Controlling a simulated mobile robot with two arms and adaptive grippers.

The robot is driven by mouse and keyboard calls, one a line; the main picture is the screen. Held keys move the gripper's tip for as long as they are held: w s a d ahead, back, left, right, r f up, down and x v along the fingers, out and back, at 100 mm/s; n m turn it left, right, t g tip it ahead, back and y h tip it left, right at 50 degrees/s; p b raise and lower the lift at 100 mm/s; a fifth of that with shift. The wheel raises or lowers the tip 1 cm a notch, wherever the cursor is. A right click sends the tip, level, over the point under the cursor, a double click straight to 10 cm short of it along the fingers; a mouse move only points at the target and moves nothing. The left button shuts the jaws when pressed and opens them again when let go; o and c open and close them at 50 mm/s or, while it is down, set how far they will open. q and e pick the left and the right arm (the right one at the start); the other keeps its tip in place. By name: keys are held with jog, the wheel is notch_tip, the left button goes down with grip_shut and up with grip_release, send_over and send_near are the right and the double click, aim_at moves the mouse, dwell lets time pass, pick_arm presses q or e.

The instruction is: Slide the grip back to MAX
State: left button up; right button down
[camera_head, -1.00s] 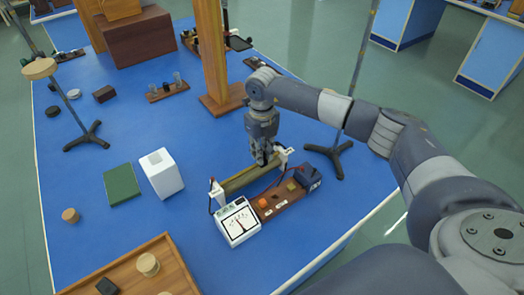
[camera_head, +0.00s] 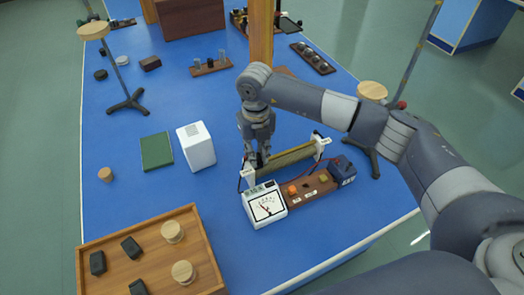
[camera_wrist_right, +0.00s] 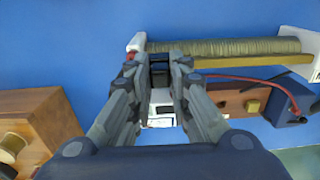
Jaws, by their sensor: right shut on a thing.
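The slide rheostat (camera_head: 293,157) is a tan wound tube between white end supports, with a bar alongside. Its coil also shows in the wrist view (camera_wrist_right: 235,48). My right gripper (camera_head: 260,164) points down at the tube's left end, close to the left support. It is shut on the slider's dark grip, mostly hidden between the fingers; in the wrist view the fingers (camera_wrist_right: 166,80) close around it. A white meter (camera_head: 265,205) with a needle dial stands just in front of that end. No MAX mark is readable. My left gripper is out of view.
A brown board (camera_head: 308,188) with an orange knob and a dark blue box (camera_head: 342,168) lie in front of the rheostat, joined by wires. A white box (camera_head: 196,147) and green book (camera_head: 156,151) stand left. A wooden tray (camera_head: 212,270) is at the front left.

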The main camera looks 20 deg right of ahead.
jog(key=shift+a, duration=0.2)
jog(key=c, duration=1.5)
grip_release()
jog(key=shift+c, duration=0.2)
jog(key=shift+o, duration=0.3)
jog(key=shift+a, duration=0.15)
notch_tip(320, 180, up, 12)
jog(key=shift+s, duration=0.1)
